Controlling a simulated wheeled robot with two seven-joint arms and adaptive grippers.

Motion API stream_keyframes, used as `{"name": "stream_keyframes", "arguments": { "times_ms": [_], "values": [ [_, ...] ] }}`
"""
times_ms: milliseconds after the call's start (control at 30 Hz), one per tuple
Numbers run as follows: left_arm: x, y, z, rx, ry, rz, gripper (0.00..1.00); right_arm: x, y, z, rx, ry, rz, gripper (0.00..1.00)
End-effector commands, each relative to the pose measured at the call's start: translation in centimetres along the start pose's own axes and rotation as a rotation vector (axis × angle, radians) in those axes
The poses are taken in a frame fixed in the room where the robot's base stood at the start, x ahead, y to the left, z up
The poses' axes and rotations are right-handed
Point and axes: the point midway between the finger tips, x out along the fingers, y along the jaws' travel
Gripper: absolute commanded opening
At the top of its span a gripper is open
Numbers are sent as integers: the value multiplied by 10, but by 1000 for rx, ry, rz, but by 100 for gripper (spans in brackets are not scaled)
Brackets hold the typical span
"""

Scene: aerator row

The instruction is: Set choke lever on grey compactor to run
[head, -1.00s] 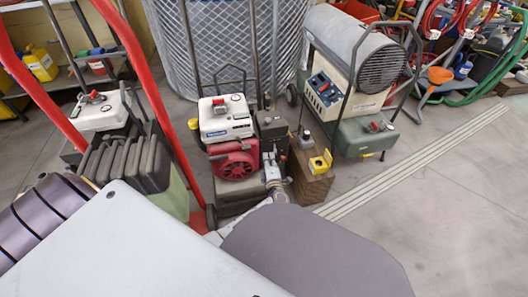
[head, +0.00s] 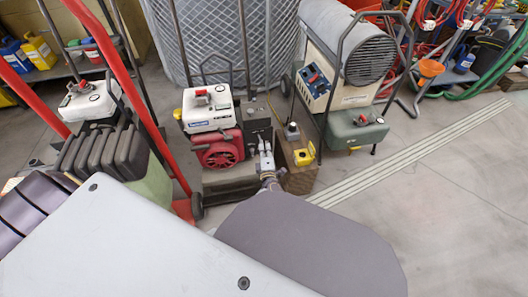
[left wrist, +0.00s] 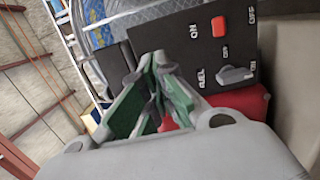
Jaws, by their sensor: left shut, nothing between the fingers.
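The engine machine in the middle of the head view has a white fuel tank (head: 208,108), a red starter cover (head: 219,150) and a dark control panel (head: 257,121) on its right side. My left gripper (head: 264,146) is shut and empty, just in front of that panel. In the left wrist view the black panel (left wrist: 180,50) carries a red switch (left wrist: 218,24), a grey lever (left wrist: 235,74) and white ON, OFF and FUEL lettering. The green-lined fingers (left wrist: 155,75) overlap the panel's lower left; contact cannot be told. No choke label is readable. My right gripper is not in view.
A wooden block (head: 296,174) with a yellow part stands right of the machine. A grey heater (head: 345,50) and a green tank (head: 358,131) are behind it. Another machine with a white tank (head: 88,100) and red handles stands left.

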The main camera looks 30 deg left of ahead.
Motion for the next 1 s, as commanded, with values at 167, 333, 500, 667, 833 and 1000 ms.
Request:
{"name": "stream_keyframes", "arguments": {
  "times_ms": [167, 333, 500, 667, 833, 1000],
  "values": [
    [2, 0, 0, 1, -3, 0, 0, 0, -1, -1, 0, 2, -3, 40],
    [2, 0, -1, 1, -3, 0, 0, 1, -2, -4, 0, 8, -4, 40],
    [3, 0, -1, 1, -2, 0, 0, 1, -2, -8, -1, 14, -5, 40],
    [3, 0, -1, 1, -2, 1, 0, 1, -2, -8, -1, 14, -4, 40],
    [3, 0, -1, 1, -1, 1, 0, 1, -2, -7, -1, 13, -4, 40],
    [3, 0, -2, 1, -1, 1, 0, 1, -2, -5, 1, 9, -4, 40]
  ]
}}
